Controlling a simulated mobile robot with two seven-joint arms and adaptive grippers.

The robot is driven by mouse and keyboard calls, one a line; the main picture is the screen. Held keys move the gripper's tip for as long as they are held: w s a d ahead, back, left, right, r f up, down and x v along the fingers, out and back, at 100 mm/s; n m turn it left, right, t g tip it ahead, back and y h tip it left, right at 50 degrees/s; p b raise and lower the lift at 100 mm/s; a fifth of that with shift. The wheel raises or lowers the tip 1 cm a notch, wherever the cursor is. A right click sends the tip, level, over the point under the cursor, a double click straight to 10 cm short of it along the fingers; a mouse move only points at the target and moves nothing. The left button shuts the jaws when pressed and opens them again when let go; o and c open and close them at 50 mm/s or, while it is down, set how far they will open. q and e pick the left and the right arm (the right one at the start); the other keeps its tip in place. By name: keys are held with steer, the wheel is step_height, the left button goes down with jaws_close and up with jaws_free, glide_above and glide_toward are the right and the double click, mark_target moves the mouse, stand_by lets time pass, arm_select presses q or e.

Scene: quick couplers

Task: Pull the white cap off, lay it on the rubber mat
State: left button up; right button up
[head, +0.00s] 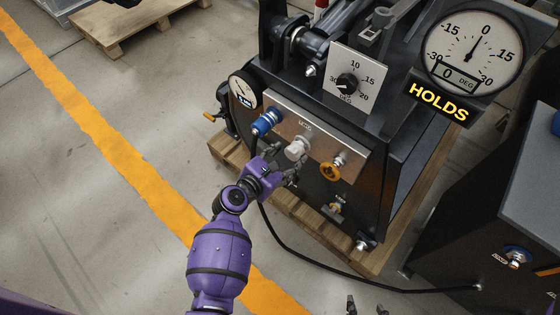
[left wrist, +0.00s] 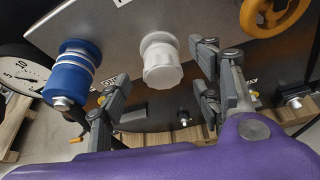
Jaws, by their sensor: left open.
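The white cap (head: 297,149) sits on the silver panel of the dark machine, between a blue coupling and an orange ring. It also shows in the left wrist view (left wrist: 160,65), sticking out from the panel. My left gripper (head: 283,163) is open just in front of the cap. In the left wrist view its fingers (left wrist: 162,80) stand apart on either side of the cap; I see no clear contact. Two dark fingertips at the bottom edge of the head view look like my right gripper (head: 366,307), mostly cut off. I cannot make out a rubber mat.
The blue coupling (left wrist: 72,75) is close to the left finger, and the orange ring (head: 330,171) is to the right. The machine stands on a wooden pallet (head: 295,212). A black hose (head: 330,268) runs along the floor to a dark cabinet (head: 530,190) at right. Floor at left is clear.

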mark_target(290, 154)
arm_select(q)
steer(key=shift+b+x, duration=0.3)
steer(key=shift+x, duration=1.95)
steer(key=c, duration=1.4)
steer(key=shift+s+a, duration=0.15)
steer(key=shift+a, duration=0.05)
